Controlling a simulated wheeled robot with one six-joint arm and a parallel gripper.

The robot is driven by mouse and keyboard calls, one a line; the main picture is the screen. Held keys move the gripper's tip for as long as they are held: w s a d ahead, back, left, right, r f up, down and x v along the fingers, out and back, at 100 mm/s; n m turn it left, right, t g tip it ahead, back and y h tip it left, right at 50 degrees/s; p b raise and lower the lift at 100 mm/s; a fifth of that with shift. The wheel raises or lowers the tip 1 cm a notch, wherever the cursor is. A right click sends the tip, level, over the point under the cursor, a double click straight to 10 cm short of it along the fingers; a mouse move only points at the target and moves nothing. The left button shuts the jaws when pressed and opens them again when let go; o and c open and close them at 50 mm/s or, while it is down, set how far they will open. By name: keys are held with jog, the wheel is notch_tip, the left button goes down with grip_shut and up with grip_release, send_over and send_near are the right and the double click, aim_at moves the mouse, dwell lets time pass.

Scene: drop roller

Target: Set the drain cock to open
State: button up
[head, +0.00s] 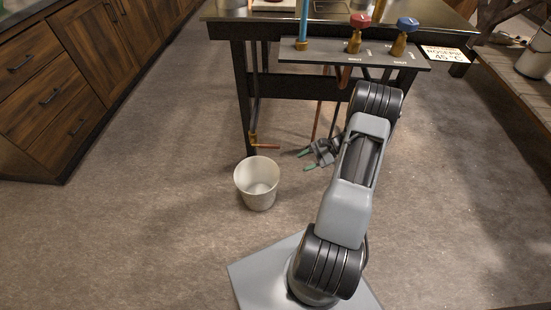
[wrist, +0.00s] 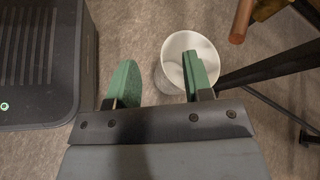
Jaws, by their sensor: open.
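The drain cock (head: 252,140) is a small brass fitting low by the table's front left leg, with a copper-coloured bar (head: 267,146) sticking out to the right. In the wrist view, the end of a copper-coloured bar (wrist: 241,20) shows at the top right beside a brass-coloured part (wrist: 270,8). My gripper (head: 307,160) is open and empty, low to the right of the bar and apart from it. Its green fingertips (wrist: 159,78) are spread in the wrist view. Any open or shut marking on the cock is too small to read.
A white bucket (head: 257,190) stands on the floor just below the cock; in the wrist view (wrist: 173,75) the right finger covers part of it. Red (head: 358,20) and blue (head: 407,24) valve knobs sit on the panel above. Floor left of the bucket is clear.

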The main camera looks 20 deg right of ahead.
aim_at(275, 147)
jog(key=w+d+f+m+t+y+b, duration=0.1)
jog(key=w+d+m+t+y, duration=0.15)
jog(key=w+d+t, duration=0.3)
jog(key=shift+n+t+y, duration=0.25)
jog(key=shift+t, duration=0.2)
jog(key=b+x, duration=0.1)
jog(key=x, duration=0.3)
jog(key=b+x, duration=0.1)
jog(key=x, duration=0.8)
jog(key=shift+s+a+r+b, duration=0.1)
jog(key=shift+s+a+b, duration=0.1)
jog(key=shift+a+b, duration=0.3)
grip_shut()
